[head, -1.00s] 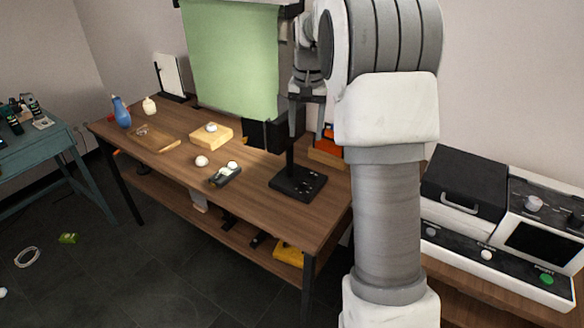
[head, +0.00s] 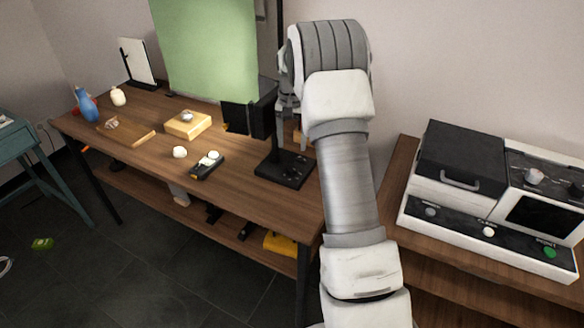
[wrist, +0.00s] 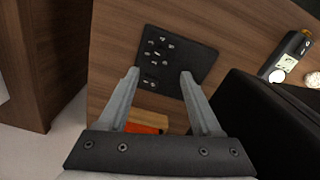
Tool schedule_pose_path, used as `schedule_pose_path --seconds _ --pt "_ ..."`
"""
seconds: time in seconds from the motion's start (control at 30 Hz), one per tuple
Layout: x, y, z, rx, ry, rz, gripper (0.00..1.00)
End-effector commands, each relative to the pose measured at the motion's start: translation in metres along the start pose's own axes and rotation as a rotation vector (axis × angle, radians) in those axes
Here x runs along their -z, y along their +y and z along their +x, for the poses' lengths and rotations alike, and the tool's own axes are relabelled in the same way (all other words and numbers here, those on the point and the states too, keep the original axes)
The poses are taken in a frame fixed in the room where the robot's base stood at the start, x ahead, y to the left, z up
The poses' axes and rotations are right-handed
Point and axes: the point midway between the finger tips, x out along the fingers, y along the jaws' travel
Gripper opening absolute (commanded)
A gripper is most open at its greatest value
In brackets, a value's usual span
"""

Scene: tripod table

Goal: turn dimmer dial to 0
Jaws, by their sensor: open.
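I cannot tell for sure which part is the dimmer dial. A black base plate (head: 296,171) with several small controls stands at the table's right end; it also shows in the wrist view (wrist: 184,75). A wooden block with a round silver knob (head: 186,115) sits further left. A small black device with a pale round disc (head: 205,168) lies in front; it also shows at the wrist view's upper right (wrist: 287,55). My gripper (wrist: 160,73) is open and empty, its fingertips over the base plate in the wrist view.
A black box (head: 250,115) hangs above the base plate and shows dark at the wrist view's right. A wooden, orange-marked item (wrist: 150,120) lies between my fingers in the picture. A white and black machine (head: 480,195) stands right. A green sheet (head: 205,45) hangs behind.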

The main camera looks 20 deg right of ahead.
Motion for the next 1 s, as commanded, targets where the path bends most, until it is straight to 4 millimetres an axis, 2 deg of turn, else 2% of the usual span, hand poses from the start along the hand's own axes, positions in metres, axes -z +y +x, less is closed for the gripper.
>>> schedule_pose_path --seconds 0.03,0.2,0.4,0.6,0.87,1.0 --pt "-0.001 0.001 0.015 -0.002 -0.005 0.000 0.66" --pt "-0.001 0.000 0.051 -0.001 -0.004 0.000 0.66" --pt "0.000 0.000 0.080 -0.001 -0.001 0.000 0.66" --pt "0.000 0.000 0.092 0.000 0.000 0.000 0.66" --pt "0.000 0.000 0.092 0.000 0.000 0.000 0.66" --pt "0.000 0.000 0.092 0.000 0.000 0.000 0.42"
